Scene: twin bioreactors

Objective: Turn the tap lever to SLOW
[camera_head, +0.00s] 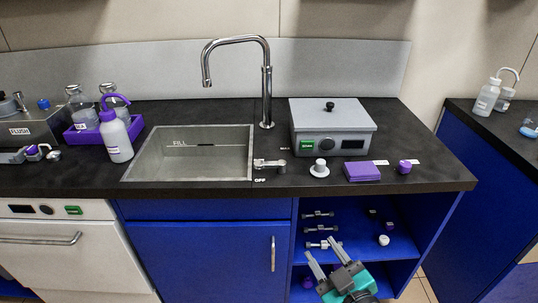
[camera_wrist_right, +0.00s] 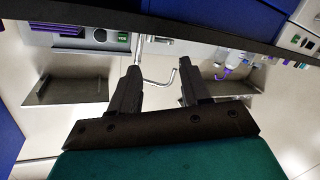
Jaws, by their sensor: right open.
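The tap lever (camera_head: 270,163) is a small metal handle on the counter at the right rim of the sink, lying roughly sideways. An OFF label (camera_head: 260,180) is just in front of it. Another small label (camera_head: 285,148) behind it is too small to read surely. The tall chrome tap (camera_head: 267,85) stands behind, its spout over the sink. My right gripper (camera_head: 322,247) is open and empty, low in front of the open shelves, well below and apart from the lever. In the right wrist view its fingers (camera_wrist_right: 160,68) are spread. My left gripper is not in view.
The sink (camera_head: 195,155) lies left of the lever. The counter's front edge and the shelves (camera_head: 350,225) are near my right gripper.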

